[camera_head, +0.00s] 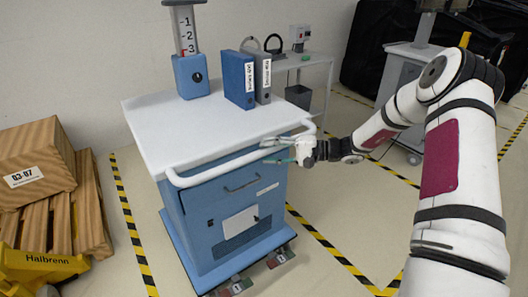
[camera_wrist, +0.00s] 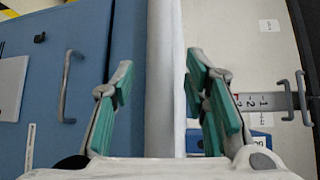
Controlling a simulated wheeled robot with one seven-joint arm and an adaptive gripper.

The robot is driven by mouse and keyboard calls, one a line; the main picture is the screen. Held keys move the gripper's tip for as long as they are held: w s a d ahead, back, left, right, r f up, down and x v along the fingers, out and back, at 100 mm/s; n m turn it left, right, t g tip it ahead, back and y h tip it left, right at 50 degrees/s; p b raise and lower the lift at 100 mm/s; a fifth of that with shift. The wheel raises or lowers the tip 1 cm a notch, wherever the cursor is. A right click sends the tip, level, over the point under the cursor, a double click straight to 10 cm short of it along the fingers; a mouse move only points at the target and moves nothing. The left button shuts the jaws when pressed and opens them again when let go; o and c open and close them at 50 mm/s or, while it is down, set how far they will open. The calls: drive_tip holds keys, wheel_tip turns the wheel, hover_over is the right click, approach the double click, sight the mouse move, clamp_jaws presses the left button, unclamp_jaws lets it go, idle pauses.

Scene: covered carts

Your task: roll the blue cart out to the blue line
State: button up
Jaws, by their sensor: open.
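The blue cart (camera_head: 188,215) stands in front of me with a white top and a white push handle (camera_head: 208,174) along its near upper edge. My gripper (camera_head: 270,150) is at the handle's right part. In the wrist view the handle (camera_wrist: 164,40) runs between my two green-padded fingers (camera_wrist: 158,90), with visible gaps on both sides, so the fingers are open around it. Pedals marked 1 and 2 (camera_head: 236,287) (camera_head: 281,257) sit low at the cart's near side. No blue line shows on the floor in these views.
On the cart top are blue and grey binders (camera_head: 236,80) and a blue-based scale post (camera_head: 192,77). Yellow-black tape (camera_head: 131,225) marks both sides. A pallet with a box (camera_head: 35,165) and yellow Halbrenn equipment (camera_head: 38,264) stand left. A grey cart (camera_head: 396,75) stands right.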

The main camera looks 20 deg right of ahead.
drive_tip(key=shift+x, duration=1.1)
clamp_jaws()
drive_tip(key=shift+s+d, duration=0.1)
